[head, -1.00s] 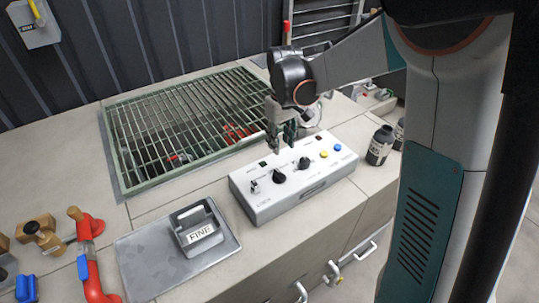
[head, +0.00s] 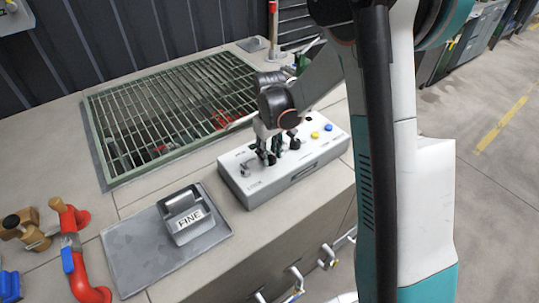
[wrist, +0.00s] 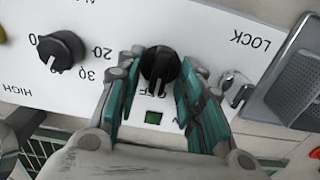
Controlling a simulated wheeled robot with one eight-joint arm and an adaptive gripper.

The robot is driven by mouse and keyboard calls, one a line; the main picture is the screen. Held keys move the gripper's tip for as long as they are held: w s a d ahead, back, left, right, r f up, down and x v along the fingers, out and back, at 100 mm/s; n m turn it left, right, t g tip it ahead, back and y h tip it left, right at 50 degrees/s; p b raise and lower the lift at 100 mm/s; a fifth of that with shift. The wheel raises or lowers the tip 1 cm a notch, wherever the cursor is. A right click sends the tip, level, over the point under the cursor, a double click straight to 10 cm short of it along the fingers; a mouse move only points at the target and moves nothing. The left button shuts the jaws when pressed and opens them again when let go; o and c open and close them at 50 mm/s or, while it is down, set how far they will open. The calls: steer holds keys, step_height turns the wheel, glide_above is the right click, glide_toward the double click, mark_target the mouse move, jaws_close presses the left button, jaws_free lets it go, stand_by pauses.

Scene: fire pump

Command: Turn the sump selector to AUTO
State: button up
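The white control box (head: 310,168) sits on the counter, and its panel fills much of the wrist view (wrist: 215,35), upside down. The black selector knob (wrist: 160,64) has a pale pointer line on the side of the OFF lettering. The AUTO lettering does not show. My gripper (wrist: 159,72) is open, with one finger on each side of this knob and what look like narrow gaps. In the head view my gripper (head: 268,156) is down at the box's left part and mostly hides the knob.
A second black knob (wrist: 61,50) with a number scale is at left in the wrist view. A metal toggle (wrist: 236,88) by LOCK stands close to my right-hand finger. A block marked FINE (head: 187,217) sits on a grey plate (head: 130,255). A green grating (head: 105,130) lies behind.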

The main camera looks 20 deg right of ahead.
steer(key=shift+f, duration=0.25)
jaws_close()
steer(key=shift+m, duration=0.3)
steer(key=m+b, duration=0.1)
steer(key=m, duration=0.4)
steer(key=shift+m, duration=0.3)
steer(key=m, duration=0.5)
steer(key=shift+m, duration=0.3)
